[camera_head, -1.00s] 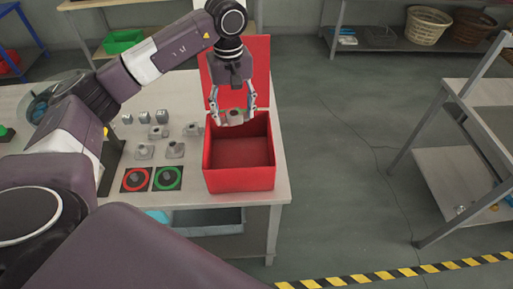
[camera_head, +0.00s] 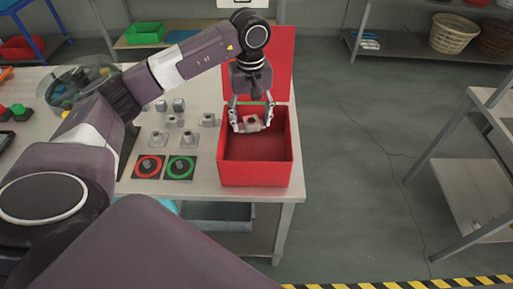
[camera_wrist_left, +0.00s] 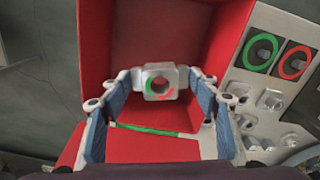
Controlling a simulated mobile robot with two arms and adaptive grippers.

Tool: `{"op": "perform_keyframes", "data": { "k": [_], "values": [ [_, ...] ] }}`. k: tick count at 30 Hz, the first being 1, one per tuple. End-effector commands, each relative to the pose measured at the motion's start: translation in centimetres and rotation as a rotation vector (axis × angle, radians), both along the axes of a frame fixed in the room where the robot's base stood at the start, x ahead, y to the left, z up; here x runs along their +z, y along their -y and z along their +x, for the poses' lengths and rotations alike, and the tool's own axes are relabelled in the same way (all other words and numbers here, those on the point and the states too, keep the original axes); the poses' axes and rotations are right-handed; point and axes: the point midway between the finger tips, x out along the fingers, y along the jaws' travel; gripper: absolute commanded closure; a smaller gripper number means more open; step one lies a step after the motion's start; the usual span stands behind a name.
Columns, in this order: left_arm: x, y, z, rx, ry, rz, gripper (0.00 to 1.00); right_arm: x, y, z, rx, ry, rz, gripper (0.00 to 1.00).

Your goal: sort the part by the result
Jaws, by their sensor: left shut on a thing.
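My left gripper (camera_head: 251,120) is shut on a grey metal part (camera_head: 252,124) over the back of the open red box (camera_head: 257,174). In the left wrist view the part (camera_wrist_left: 160,83) sits between the two blue-padded fingers, with the red box floor behind it. The part has a round hole, with green and red marks around it. A red-ring pad (camera_head: 148,167) and a green-ring pad (camera_head: 179,167) lie left of the box, each with a small dark item in its centre. My right gripper is not in view.
Several similar grey parts (camera_head: 188,138) stand on the table left of the box. Red and green buttons (camera_head: 17,109) are at the far left. A shelf rack (camera_head: 470,185) stands at the right beyond open floor.

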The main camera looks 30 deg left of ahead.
Motion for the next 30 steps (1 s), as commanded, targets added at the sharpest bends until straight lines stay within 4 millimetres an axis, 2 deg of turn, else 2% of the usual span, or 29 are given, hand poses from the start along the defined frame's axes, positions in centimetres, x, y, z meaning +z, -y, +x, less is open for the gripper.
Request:
{"op": "perform_keyframes", "data": {
  "k": [1,6,17,20,23,30],
  "values": [
    [0.0,0.0,0.0,0.0,0.001,-0.001,0.42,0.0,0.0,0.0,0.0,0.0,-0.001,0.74],
    [0.0,0.0,0.0,0.0,0.0,0.0,0.24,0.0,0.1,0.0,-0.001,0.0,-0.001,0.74],
    [0.5,0.0,0.0,0.0,0.001,0.001,0.24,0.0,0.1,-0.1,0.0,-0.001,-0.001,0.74],
    [1.6,0.0,0.1,0.0,0.003,0.0,0.24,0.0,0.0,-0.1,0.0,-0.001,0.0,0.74],
    [3.6,0.0,0.1,-0.001,0.006,0.0,0.24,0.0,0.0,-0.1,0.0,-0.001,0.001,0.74],
    [9.1,0.0,0.1,0.001,0.005,-0.001,0.24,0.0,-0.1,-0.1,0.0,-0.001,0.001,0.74]
  ]
}}
